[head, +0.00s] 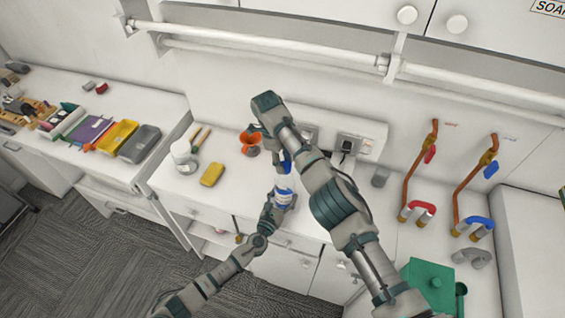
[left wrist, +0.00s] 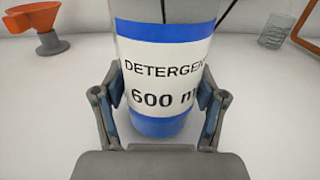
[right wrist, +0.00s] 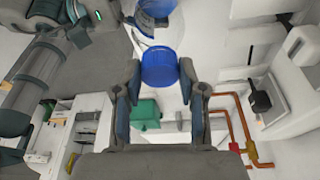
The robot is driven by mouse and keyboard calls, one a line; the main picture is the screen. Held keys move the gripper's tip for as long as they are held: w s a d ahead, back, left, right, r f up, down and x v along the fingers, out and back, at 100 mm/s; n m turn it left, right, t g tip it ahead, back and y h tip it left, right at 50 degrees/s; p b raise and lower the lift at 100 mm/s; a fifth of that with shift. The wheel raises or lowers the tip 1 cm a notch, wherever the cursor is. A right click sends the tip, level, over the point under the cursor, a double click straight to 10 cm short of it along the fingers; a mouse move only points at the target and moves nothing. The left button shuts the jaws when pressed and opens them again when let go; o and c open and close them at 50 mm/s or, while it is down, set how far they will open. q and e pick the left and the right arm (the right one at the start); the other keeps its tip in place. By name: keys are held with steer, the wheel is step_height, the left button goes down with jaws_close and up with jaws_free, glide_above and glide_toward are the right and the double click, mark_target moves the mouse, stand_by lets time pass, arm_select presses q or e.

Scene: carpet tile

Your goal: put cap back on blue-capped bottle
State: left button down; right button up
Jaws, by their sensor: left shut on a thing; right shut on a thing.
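The detergent bottle (head: 284,197) stands on the white counter, with a white label and blue bands. My left gripper (head: 274,208) is shut around its lower body; the left wrist view shows the bottle (left wrist: 163,75) between both fingers (left wrist: 162,112), its top cut off. The blue cap (right wrist: 159,67) sits between the fingertips of my right gripper (right wrist: 160,82), which is shut on it. In the head view the cap (head: 285,165) shows just above the bottle, partly hidden by my right arm. Whether cap and bottle neck touch is unclear.
An orange funnel (head: 250,139), a yellow sponge (head: 212,174) and a white jar (head: 181,151) stand left of the bottle. A wall socket panel (head: 350,143) is behind.

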arm_select(q)
steer(key=shift+s+d+f, duration=0.1)
steer(key=shift+s+f, duration=0.05)
arm_select(e)
steer(key=shift+s+m, duration=0.1)
steer(key=shift+m, duration=0.3)
steer(key=o, duration=0.7)
steer(key=shift+r, duration=2.2)
steer(key=shift+d, duration=0.1)
steer(key=shift+c, duration=0.3)
